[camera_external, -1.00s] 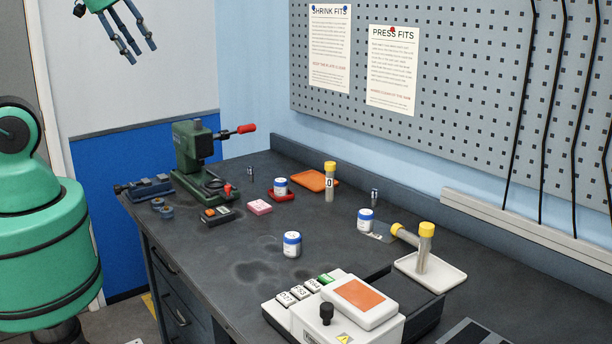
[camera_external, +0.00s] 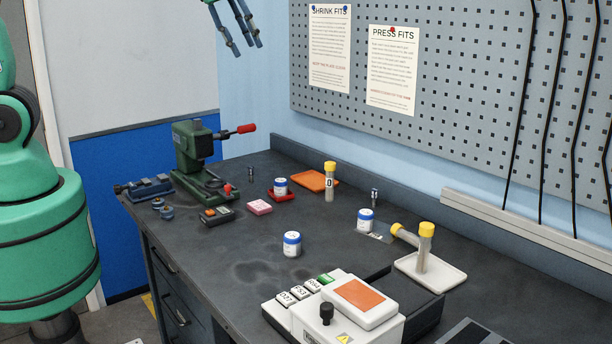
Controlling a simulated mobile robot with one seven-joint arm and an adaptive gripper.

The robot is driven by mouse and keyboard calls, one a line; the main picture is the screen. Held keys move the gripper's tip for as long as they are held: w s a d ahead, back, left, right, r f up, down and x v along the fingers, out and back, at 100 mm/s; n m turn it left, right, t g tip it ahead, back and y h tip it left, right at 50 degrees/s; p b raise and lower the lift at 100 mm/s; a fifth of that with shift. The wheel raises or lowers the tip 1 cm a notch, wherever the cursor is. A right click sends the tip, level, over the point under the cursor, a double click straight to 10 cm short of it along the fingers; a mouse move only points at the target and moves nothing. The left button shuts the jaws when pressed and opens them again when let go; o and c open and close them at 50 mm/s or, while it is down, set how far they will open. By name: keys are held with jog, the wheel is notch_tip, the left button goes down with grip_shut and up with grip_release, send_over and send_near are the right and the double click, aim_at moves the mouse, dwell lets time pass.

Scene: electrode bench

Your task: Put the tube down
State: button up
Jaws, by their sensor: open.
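One yellow-capped tube (camera_external: 330,184) stands upright on the dark bench towards the back, with a dark mark on its side. A second yellow-capped tube (camera_external: 424,250) stands upright on a white tray (camera_external: 445,278) at the right. A third tube (camera_external: 404,235) is tilted behind it, its yellow cap up to the left. Which tube the task names I cannot tell. My gripper (camera_external: 246,45) is open and empty, high above the back left of the bench, far from all the tubes. Its upper part is cut off by the top edge.
A green press (camera_external: 193,150) with a red-tipped lever stands at the back left. An orange tray (camera_external: 313,180) lies at the back. A white device (camera_external: 335,312) fills the front. The left front bench surface is clear.

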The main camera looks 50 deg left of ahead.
jog(key=w+d+f+m+p, duration=0.2)
jog(key=w+d+f+m, duration=0.4)
jog(key=w+d+f, duration=0.95)
jog(key=w+d+f+m+p, duration=0.1)
jog(key=w+d+f+m, duration=0.1)
jog(key=d+f, duration=0.7)
jog(key=w+d+f+m+g+p, duration=0.1)
jog(key=w+d+f+m, duration=0.2)
jog(key=d+f, duration=0.6)
jog(key=shift+d+f+m+g+h, duration=0.3)
jog(key=shift+d+f+m+h, duration=0.1)
jog(key=shift+m, duration=0.1)
jog(key=shift+w+f, duration=0.1)
jog(key=shift+w, duration=0.05)
jog(key=p, duration=0.1)
send_over(411, 237)
jog(key=s+a, duration=0.1)
jog(key=shift+s+a+f, duration=0.1)
jog(key=shift+f, duration=1.9)
jog(key=shift+s+a+f, duration=0.1)
jog(key=shift+f, duration=1.85)
jog(key=shift+f, duration=0.1)
